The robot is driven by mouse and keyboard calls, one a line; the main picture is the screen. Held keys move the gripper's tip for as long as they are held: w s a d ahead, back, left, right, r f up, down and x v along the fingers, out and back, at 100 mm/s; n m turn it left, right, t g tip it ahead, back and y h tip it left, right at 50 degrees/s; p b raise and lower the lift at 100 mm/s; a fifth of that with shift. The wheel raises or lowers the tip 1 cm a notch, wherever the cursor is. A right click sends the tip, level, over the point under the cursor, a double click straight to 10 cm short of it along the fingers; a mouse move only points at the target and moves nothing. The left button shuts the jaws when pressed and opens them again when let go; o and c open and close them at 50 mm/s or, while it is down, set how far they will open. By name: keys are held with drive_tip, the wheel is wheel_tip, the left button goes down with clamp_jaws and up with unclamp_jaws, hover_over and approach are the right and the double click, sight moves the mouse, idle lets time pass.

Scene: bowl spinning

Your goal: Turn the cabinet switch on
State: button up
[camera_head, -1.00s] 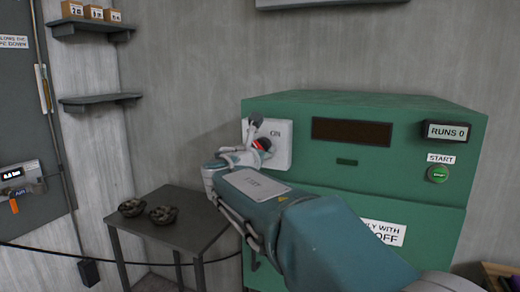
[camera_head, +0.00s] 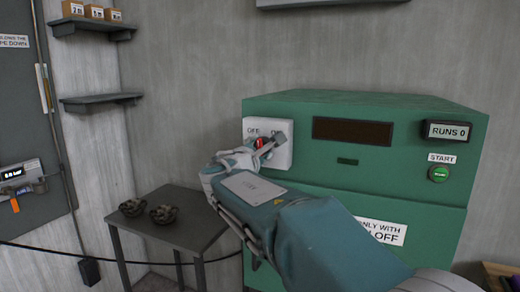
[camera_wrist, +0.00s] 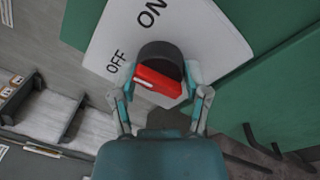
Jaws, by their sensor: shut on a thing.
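The cabinet switch is a round dark knob with a red handle (camera_wrist: 158,80) on a white plate (camera_head: 283,157) at the upper left of the green cabinet (camera_head: 400,180). The plate is marked OFF at left and ON at right; a finger partly covers ON in the head view. In the wrist view the red handle lies between my fingertips. My gripper (camera_head: 263,145) is shut on the red handle, one finger on each side. In the head view my gripper hides most of the knob, showing a bit of red.
The cabinet front has a RUNS 0 display (camera_head: 449,131), a green START button (camera_head: 438,174) and a warning label (camera_head: 381,231). A small dark table (camera_head: 180,235) with two dark bowl-like pieces (camera_head: 146,210) stands to the left. Wall shelves (camera_head: 98,100) hang farther left.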

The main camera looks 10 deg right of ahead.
drive_tip(key=m, duration=0.5)
drive_tip(key=shift+f+m, duration=0.1)
drive_tip(key=shift+m, duration=0.3)
drive_tip(key=m, duration=0.5)
drive_tip(key=shift+w+f+h, duration=0.1)
drive_tip(key=shift+f+h, duration=0.05)
drive_tip(key=shift+h, duration=0.25)
drive_tip(key=shift+f, duration=0.1)
drive_tip(key=o, duration=1.1)
drive_tip(key=shift+o, duration=0.2)
drive_tip(key=shift+r, duration=0.2)
drive_tip(key=shift+a, duration=0.1)
